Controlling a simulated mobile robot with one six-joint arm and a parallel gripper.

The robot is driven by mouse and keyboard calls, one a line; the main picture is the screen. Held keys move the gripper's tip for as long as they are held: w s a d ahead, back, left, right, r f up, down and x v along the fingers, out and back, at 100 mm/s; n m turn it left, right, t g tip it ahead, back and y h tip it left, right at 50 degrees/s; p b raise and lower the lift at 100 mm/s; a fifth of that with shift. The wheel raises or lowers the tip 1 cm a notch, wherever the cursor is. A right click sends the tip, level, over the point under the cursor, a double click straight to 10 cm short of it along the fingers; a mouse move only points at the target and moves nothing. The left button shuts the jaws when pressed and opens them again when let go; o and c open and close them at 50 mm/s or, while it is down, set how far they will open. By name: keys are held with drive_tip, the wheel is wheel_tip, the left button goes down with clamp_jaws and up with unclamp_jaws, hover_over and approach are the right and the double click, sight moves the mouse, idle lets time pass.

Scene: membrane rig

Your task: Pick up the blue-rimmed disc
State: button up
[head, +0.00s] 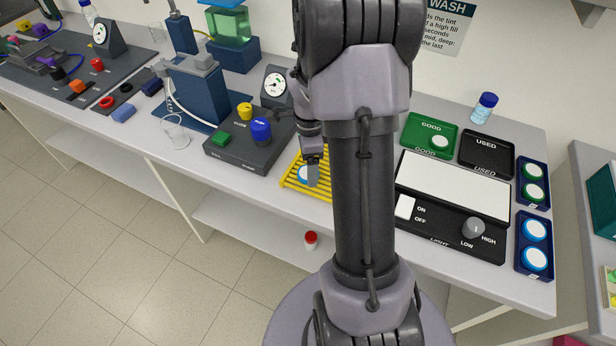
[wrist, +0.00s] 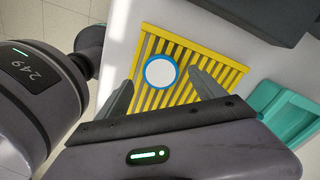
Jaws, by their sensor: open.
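A white disc with a blue rim (wrist: 161,71) lies flat on a yellow slatted rack (wrist: 222,72) in the wrist view. In the head view the disc (head: 303,174) shows only in part, behind my gripper (head: 312,181), on the yellow rack (head: 290,182). My gripper (wrist: 163,92) is open and empty above the rack. In the wrist view its fingers stand apart, one on each side of the disc and nearer the camera. Two more blue-rimmed discs (head: 535,230) sit in a dark blue holder (head: 520,268) at the right end of the bench.
A dark control box (head: 235,158) with coloured knobs stands left of the rack. A light box (head: 453,183) lies to the right, with green GOOD (head: 416,131) and black USED (head: 487,172) trays behind it. A teal tray (wrist: 285,118) is right of the rack in the wrist view. My arm hides the middle of the bench.

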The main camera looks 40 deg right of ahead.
wheel_tip(320, 180, down, 3)
drive_tip(key=shift+w+r, duration=0.1)
drive_tip(key=shift+r, duration=0.25)
drive_tip(key=shift+c, duration=0.9)
drive_tip(key=c, duration=1.3)
drive_tip(key=shift+o, duration=0.2)
drive_tip(key=shift+s+a+r+p, duration=0.15)
drive_tip(key=shift+r+p, duration=0.1)
drive_tip(key=shift+r, duration=0.4)
drive_tip(key=shift+s+r+p, duration=0.15)
drive_tip(key=shift+r+p, duration=0.05)
drive_tip(key=shift+r, duration=0.4)
drive_tip(key=shift+s+a+r+p, duration=0.15)
drive_tip(key=shift+r+p, duration=0.1)
drive_tip(key=shift+r, duration=0.4)
drive_tip(key=s+a, duration=0.3)
drive_tip(key=s, duration=0.3)
drive_tip(key=s+a+r+p, duration=0.1)
drive_tip(key=s+a, duration=0.2)
drive_tip(key=s, duration=0.4)
drive_tip(key=shift+s+a, duration=0.25)
drive_tip(key=shift+r, duration=0.1)
